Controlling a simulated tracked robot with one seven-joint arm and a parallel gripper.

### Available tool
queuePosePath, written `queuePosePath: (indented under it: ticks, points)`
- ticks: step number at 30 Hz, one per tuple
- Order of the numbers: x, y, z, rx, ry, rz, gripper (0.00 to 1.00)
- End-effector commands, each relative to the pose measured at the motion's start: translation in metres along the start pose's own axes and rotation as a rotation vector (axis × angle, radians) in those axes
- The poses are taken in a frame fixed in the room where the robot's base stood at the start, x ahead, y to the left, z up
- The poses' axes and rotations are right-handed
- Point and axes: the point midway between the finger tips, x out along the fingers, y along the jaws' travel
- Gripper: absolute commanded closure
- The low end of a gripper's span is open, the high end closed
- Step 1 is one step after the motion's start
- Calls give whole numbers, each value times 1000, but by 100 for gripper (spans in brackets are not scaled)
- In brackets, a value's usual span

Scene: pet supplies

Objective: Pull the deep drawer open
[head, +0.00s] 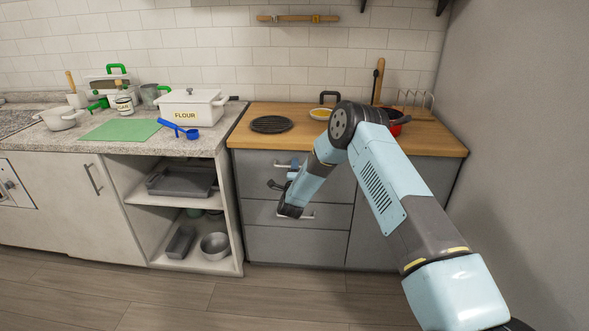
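The grey drawer unit stands under the wooden counter in the head view, with a top drawer (335,180), a middle drawer (258,213) and a bottom drawer (297,245). All its fronts look shut. I cannot tell which one is the deep drawer. The top drawer's bar handle (281,165) is partly hidden by my arm. The middle drawer's handle (308,217) is partly behind my dark wrist. My gripper (272,184) is in front of the drawer fronts, between the two handles, and appears empty. Its fingers are too small to tell whether they are open.
A wooden counter (252,138) above bears a black round grate (271,124) and a red pot (396,128). An open shelf unit (150,196) with pans stands left of the drawers. A grey wall (520,130) closes the right side. The floor (190,295) in front is clear.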

Motion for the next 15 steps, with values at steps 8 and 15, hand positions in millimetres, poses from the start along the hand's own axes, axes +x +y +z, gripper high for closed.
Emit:
queuePosePath:
  ticks: [8, 15]
  points:
    - [1, 0, 0, 0, 0, 0, 65]
    - [1, 0, 0, 0, 0, 1, 86]
